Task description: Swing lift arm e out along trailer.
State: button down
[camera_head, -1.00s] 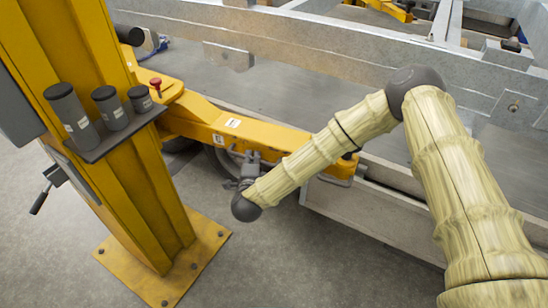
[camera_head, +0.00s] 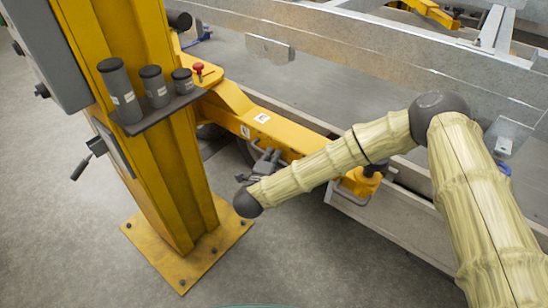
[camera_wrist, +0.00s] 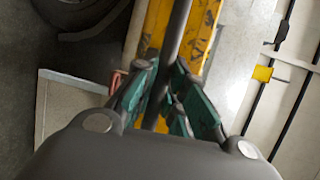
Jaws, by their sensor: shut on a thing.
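The yellow lift arm (camera_head: 290,136) reaches right from the yellow post (camera_head: 160,140) to the trailer's side, with a yellow pad end (camera_head: 360,181) at the trailer edge. My gripper (camera_head: 263,166) is beside the arm's near side, its fingers mostly hidden by its small size there. In the wrist view, my gripper's teal-lined fingers (camera_wrist: 161,76) are closed around a dark bar (camera_wrist: 180,25), with the yellow arm (camera_wrist: 206,25) behind it. The bar's lower end is hidden by the gripper body.
The galvanised trailer frame (camera_head: 350,42) fills the back and right. A shelf (camera_head: 160,112) on the post holds several dark cylinders. The post's bolted base plate (camera_head: 185,268) stands on the grey floor. A tyre (camera_wrist: 75,8) shows in the wrist view. Floor in front is clear.

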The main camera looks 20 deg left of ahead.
jog(key=c, duration=1.7)
grip_release()
jog(key=shift+s, duration=0.2)
jog(key=s, duration=0.4)
jog(key=s+r, duration=0.1)
jog(key=s, duration=0.2)
jog(key=s+r, duration=0.1)
jog(key=s, duration=0.3)
jog(key=shift+s+a+r, duration=0.1)
jog(key=shift+s, duration=0.2)
